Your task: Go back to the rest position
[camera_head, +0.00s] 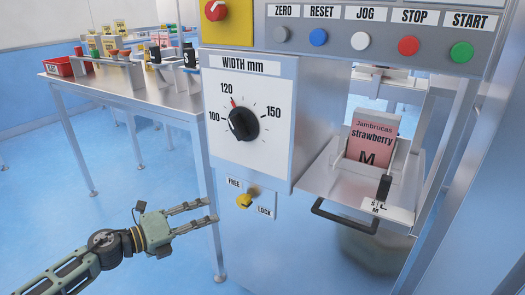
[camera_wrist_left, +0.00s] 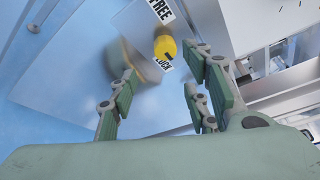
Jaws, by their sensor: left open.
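My left gripper (camera_head: 198,216) is open and empty in the head view, in front of the machine's lower left side. It is below and left of the yellow FREE/LOCK knob (camera_head: 245,201) and apart from it. The yellow knob (camera_wrist_left: 165,48) shows beyond the fingertips there, between the FREE and LOCK labels. My right gripper is in neither view.
The machine's black WIDTH dial (camera_head: 243,125) points near 120. A pink strawberry pouch (camera_head: 372,142) stands in the holder above a black handle (camera_head: 344,216). A metal table (camera_head: 150,98) with a red bin (camera_head: 68,66) is behind. Floor at the lower left is clear.

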